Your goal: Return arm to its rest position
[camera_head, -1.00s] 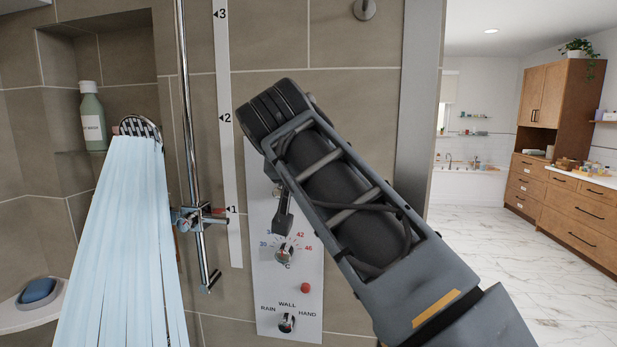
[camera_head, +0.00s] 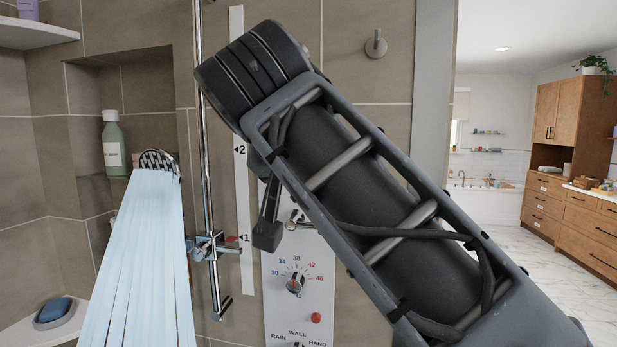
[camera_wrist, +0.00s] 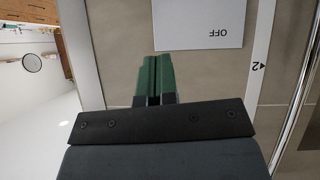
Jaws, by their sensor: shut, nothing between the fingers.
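My arm crosses the head view from the lower right up to the upper middle, folded close in front of the camera. My gripper (camera_wrist: 155,58) shows in the wrist view as two green fingers side by side, shut with nothing between them. It points toward the tiled wall, below the white panel with the upside-down word OFF (camera_wrist: 200,22). In the head view the fingers are mostly hidden behind my arm. No object is held.
A shower head (camera_head: 158,160) sprays water at left, beside a chrome rail (camera_head: 203,150). A control panel (camera_head: 299,275) with dials is on the wall behind my arm. A soap dish (camera_head: 54,315) and a green bottle (camera_head: 113,143) are at left. Open floor (camera_head: 500,275) lies right.

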